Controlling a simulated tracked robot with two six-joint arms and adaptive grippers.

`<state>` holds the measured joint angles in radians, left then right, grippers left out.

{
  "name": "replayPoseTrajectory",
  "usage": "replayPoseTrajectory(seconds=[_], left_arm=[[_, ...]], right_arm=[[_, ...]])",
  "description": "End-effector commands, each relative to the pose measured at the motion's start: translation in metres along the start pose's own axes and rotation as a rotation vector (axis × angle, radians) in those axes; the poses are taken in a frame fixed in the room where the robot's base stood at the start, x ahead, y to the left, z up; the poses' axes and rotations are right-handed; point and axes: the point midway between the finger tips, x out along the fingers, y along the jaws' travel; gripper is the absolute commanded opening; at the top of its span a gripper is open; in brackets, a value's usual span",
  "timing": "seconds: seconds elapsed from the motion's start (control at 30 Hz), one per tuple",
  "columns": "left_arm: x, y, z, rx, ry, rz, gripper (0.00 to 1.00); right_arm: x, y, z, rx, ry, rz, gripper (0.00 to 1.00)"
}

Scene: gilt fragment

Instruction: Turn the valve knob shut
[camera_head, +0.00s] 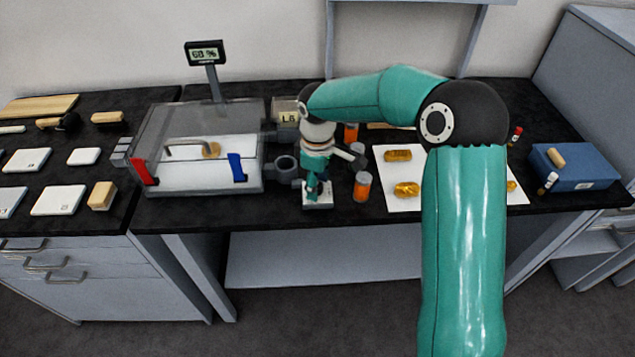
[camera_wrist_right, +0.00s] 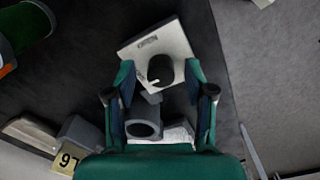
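The valve is a white plate with a dark round knob (camera_wrist_right: 160,70) on it, seen in the right wrist view. In the head view the plate (camera_head: 319,205) lies near the table's front edge, and my gripper hides most of the knob. My right gripper (camera_head: 318,187) points down over the plate. In the right wrist view its two green fingers (camera_wrist_right: 160,74) are spread, one on each side of the knob. A gap shows between the fingers and the knob; I cannot tell their height relative to it. My left gripper is not in view.
A clear chamber (camera_head: 160,135) with red and blue clamps stands left of the valve, with a grey ring port (camera_head: 285,164) beside it. Its display (camera_head: 205,53) seems to read 68 %. Orange vials (camera_head: 362,187) stand close on the right, before a white sheet (camera_head: 400,204) with gilt pieces.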

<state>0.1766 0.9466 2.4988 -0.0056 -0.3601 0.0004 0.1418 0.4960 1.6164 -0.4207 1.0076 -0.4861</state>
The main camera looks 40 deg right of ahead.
Motion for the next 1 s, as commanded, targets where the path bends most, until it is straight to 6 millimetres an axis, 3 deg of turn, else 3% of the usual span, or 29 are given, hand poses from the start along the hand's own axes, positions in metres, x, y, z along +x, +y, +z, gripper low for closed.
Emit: replayPoseTrajectory(seconds=[0.37,0.8,1.0], left_arm=[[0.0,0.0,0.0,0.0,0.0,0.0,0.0],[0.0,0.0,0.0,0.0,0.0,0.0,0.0],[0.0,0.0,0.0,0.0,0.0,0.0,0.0]], right_arm=[[-0.009,0.0,0.0,0.001,-0.001,0.0,0.54],[-0.089,0.0,-0.001,0.0,0.001,0.001,0.54],[-0.113,0.0,-0.001,-0.001,-0.001,-0.001,0.54]])
